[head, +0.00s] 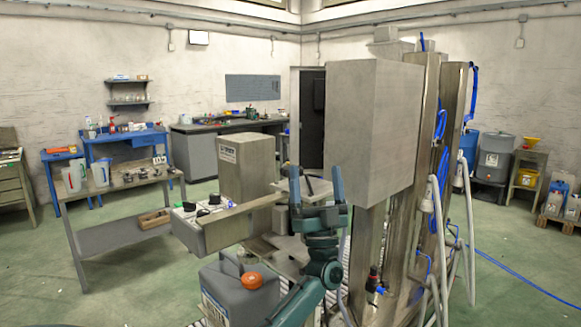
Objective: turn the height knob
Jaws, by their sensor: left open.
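A grey control box (219,232) with a light sloping panel stands left of centre and carries several small dark knobs (214,199). I cannot tell which of them is the height knob; the markings are too small to read. My left gripper (316,178) is teal, with its two fingers pointing up and spread apart. It is open with nothing visible between the fingers. It is to the right of the control box, apart from the knobs in the picture. My right gripper is not in view.
A tall grey machine housing (372,130) with columns and hoses rises just right of my gripper. A grey canister with an orange cap (251,281) stands low in front. A steel table (120,187) is at the left. Green floor (140,285) is free at front left.

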